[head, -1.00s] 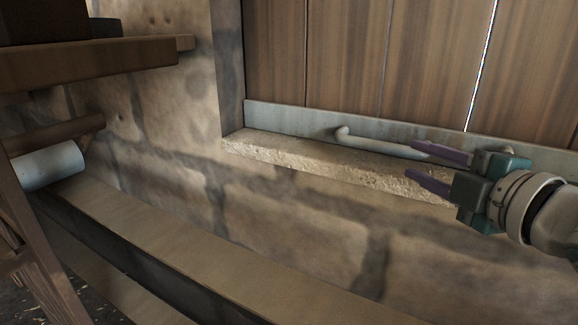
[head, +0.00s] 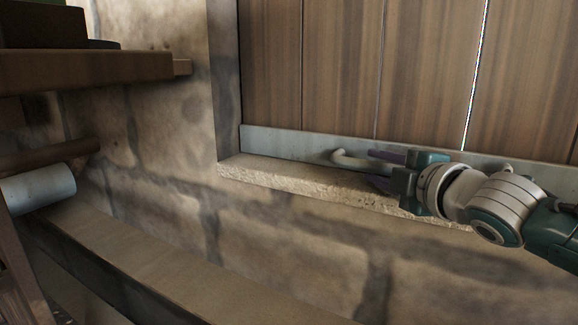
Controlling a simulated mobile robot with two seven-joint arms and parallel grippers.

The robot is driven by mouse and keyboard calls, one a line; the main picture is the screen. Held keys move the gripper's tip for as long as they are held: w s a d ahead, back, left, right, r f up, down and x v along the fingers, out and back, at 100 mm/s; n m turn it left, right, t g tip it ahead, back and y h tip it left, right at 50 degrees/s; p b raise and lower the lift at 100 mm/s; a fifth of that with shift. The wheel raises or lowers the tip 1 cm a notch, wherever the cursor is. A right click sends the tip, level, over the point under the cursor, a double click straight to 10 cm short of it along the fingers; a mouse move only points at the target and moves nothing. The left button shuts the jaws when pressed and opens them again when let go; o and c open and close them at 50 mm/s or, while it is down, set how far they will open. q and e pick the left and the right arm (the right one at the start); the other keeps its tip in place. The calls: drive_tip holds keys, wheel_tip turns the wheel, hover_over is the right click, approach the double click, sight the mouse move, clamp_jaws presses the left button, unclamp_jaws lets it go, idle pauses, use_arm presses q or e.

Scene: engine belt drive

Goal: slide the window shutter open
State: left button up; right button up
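The wooden window shutter (head: 340,70) has vertical brown planks and a grey metal strip (head: 285,140) along its bottom. A pale bar handle (head: 352,160) sticks out from this strip; its left bent end shows, while the rest is hidden by my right gripper. My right gripper (head: 382,170) is at the handle, with its purple fingers spread apart, one above and one below the bar's line. Whether they touch the bar I cannot tell. My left gripper is not in view. A thin bright slit (head: 475,75) runs down between planks on the right.
A rough stone sill (head: 270,183) juts out just below the shutter and close under the gripper. A stone wall (head: 290,245) surrounds it. At the left are a wooden shelf (head: 100,66), a pale cylinder (head: 38,190) and a long ledge (head: 160,255) below.

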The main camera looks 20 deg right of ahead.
drive_tip(key=shift+c, duration=0.3)
clamp_jaws()
idle(1.1)
